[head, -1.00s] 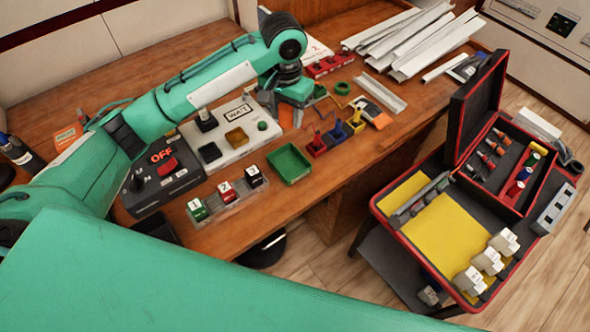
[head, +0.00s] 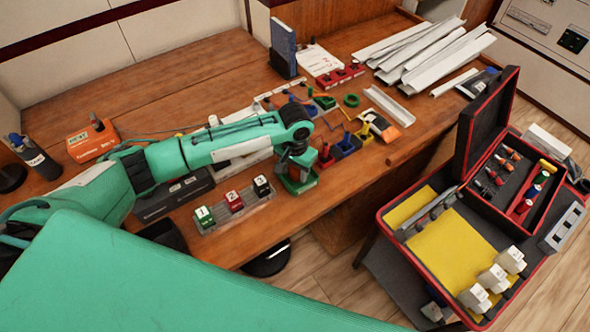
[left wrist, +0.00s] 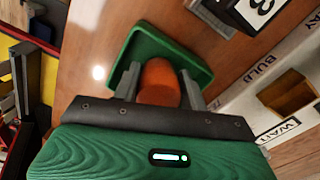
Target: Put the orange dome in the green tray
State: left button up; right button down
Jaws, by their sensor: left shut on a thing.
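The orange dome (left wrist: 158,84) sits between the two fingers of my left gripper (left wrist: 161,88) in the left wrist view, and the fingers are shut on it. The green tray (left wrist: 140,42) lies behind the dome on the wooden table; the dome overlaps its near part. I cannot tell whether the dome touches the tray floor. In the head view my left gripper (head: 296,174) points down over the tray (head: 291,189), hiding much of it and the dome. My right gripper is not in view.
A clear rack (head: 240,215) with numbered blocks stands left of the tray. Colored holders (head: 347,143) stand to its right and behind it. My arm partly covers the white WAIT panel. An open red-edged case (head: 445,245) stands at right.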

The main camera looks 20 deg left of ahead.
pick_arm(q)
jog(key=shift+f, duration=0.25)
jog(key=o, duration=0.5)
jog(key=shift+f, duration=0.15)
jog(key=o, duration=0.5)
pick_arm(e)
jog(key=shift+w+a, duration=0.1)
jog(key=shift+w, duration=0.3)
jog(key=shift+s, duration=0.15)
